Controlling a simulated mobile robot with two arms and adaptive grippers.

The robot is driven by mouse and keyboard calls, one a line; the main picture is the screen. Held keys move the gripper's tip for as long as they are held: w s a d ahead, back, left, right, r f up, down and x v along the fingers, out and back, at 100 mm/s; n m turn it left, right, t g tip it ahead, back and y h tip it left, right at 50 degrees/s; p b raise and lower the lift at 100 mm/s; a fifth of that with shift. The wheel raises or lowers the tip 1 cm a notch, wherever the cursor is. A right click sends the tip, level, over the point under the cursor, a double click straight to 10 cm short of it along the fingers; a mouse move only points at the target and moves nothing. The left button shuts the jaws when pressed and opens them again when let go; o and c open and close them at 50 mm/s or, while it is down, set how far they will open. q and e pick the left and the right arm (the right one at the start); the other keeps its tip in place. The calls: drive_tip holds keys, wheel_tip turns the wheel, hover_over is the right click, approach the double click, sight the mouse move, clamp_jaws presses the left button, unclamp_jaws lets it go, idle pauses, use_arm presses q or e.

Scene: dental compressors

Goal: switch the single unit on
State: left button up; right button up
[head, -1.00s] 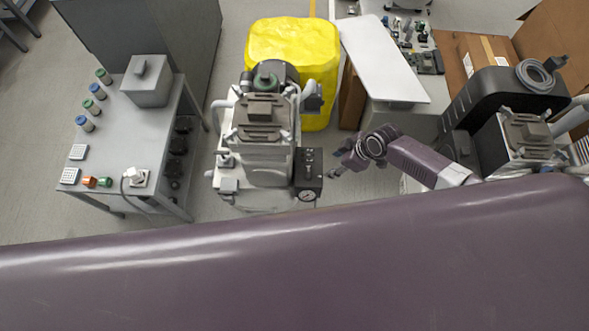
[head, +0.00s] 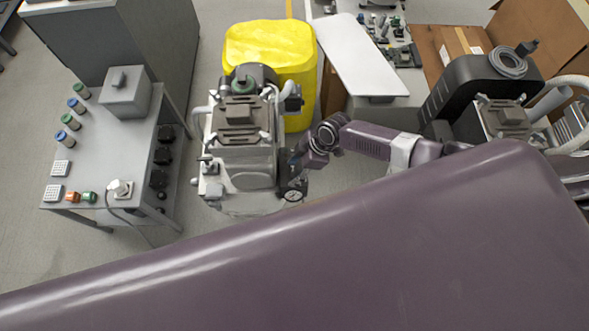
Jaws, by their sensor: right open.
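The single unit, a grey and white compressor (head: 240,150), stands left of the middle in the head view. A dark control box (head: 291,187) with a round gauge sits on its right side near the front. My right gripper (head: 298,164) is open and right at this box, partly covering its upper part. I cannot tell whether the fingers touch the box. The switch itself is too small or hidden behind the gripper. My left gripper is not in view.
A grey table (head: 100,160) with a box, coloured cylinders and connectors stands at the left. A yellow wrapped drum (head: 270,45) is behind the compressor. A white panel (head: 360,55) and a second, black compressor (head: 480,90) stand to the right. Open floor lies between the table and the compressor.

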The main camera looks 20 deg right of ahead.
drive_tip(key=c, duration=1.2)
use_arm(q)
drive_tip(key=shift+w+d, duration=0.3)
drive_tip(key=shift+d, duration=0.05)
use_arm(e)
drive_tip(key=shift+o, duration=0.2)
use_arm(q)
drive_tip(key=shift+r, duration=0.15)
